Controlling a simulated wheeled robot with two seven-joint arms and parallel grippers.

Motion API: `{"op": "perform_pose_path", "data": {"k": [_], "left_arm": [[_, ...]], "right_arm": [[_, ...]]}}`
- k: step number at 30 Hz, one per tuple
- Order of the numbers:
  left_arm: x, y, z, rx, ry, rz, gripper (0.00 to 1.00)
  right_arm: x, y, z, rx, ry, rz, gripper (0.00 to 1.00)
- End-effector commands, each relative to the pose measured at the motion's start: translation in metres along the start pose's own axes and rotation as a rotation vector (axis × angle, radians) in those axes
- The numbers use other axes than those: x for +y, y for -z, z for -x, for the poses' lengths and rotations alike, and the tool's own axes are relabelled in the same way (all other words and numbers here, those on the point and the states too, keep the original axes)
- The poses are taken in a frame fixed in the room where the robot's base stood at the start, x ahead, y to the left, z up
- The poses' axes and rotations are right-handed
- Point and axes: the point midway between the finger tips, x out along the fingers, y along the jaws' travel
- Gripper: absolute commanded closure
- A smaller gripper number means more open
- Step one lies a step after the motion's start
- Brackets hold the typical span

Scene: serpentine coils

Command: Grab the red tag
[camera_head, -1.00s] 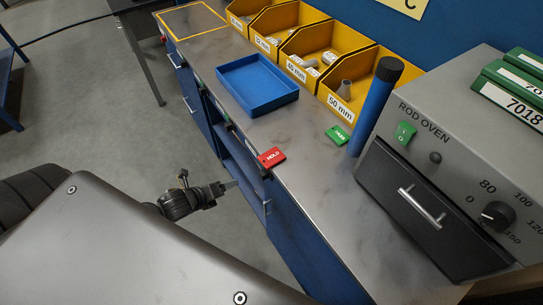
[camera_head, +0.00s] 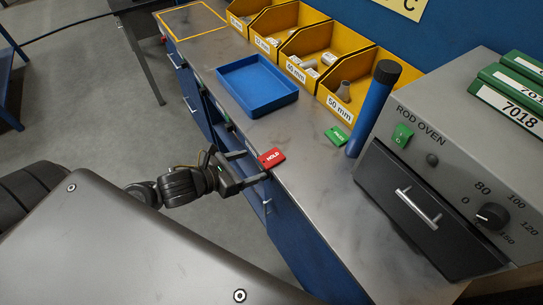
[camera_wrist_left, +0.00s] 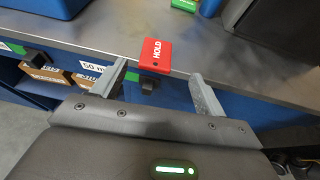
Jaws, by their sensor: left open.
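The red tag (camera_head: 271,158), marked HOLD, lies flat at the front edge of the steel bench top. It also shows in the left wrist view (camera_wrist_left: 156,55), at the bench edge ahead of the jaws and between their lines. My left gripper (camera_head: 255,166) is just off the bench's front edge, beside the tag. In the left wrist view its two fingers (camera_wrist_left: 157,78) are spread apart with nothing between them, and the tag appears just beyond the fingertips. I cannot tell whether a finger touches the bench edge. My right gripper is not in view.
A green tag (camera_head: 337,137) lies farther back on the bench top (camera_head: 300,190). A blue tray (camera_head: 262,108) stands behind the red tag, yellow bins (camera_head: 345,113) line the back, and a blue cylinder (camera_head: 374,108) stands by the rod oven (camera_head: 400,190). Bench around the red tag is clear.

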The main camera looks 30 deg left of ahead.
Motion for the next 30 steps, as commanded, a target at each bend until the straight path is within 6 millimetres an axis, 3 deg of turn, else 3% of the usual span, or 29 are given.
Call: {"op": "perform_pose_path", "data": {"k": [10, 15, 21, 28, 30], "left_arm": [[0.001, -0.003, -0.016, -0.001, 0.0, 0.002, 0.27], [0.006, -0.005, -0.039, -0.002, 0.0, 0.003, 0.27], [0.005, -0.001, -0.061, -0.001, 0.001, 0.002, 0.27], [0.005, 0.001, -0.063, -0.001, 0.001, 0.0, 0.27], [0.005, 0.001, -0.063, -0.001, 0.001, 0.0, 0.34]], "right_arm": [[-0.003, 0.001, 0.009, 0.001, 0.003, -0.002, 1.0], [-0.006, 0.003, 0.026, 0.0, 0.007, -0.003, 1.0], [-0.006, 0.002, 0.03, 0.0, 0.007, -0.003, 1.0], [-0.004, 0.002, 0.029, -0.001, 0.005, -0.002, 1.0], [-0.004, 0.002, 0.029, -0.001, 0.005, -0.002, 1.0]]}}
